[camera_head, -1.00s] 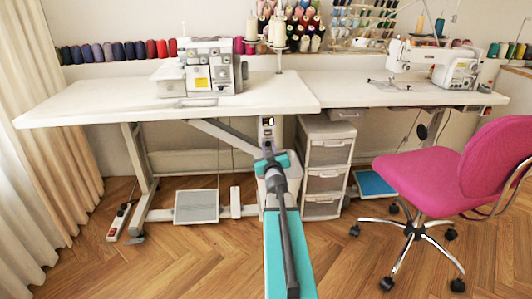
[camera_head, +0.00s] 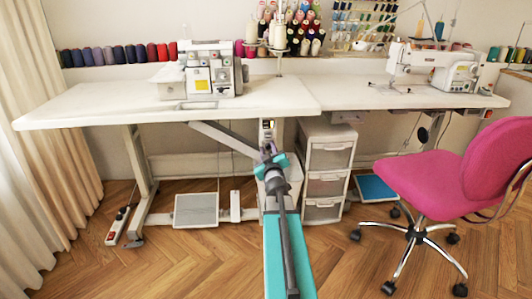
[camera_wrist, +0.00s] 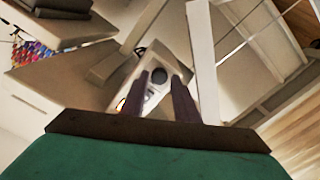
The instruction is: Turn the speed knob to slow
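A pale control panel (camera_head: 268,126) is mounted under the edge of the left table. In the wrist view its panel (camera_wrist: 147,66) carries a round black knob (camera_wrist: 158,75), a small display and a yellow mark. My gripper (camera_wrist: 160,76) has two dark fingers, set apart with a gap between them. The knob appears in this gap, beyond the fingertips; I cannot tell whether they touch it. In the head view my gripper (camera_head: 268,148) is just below the panel, and its fingers are too small to read. The knob's setting cannot be read.
The left white table (camera_head: 110,105) overhangs the panel. A white drawer unit (camera_head: 327,160) stands close to the right of my arm. A pink chair (camera_head: 440,180) is further right. A grey pedal (camera_head: 196,209) lies on the floor at left.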

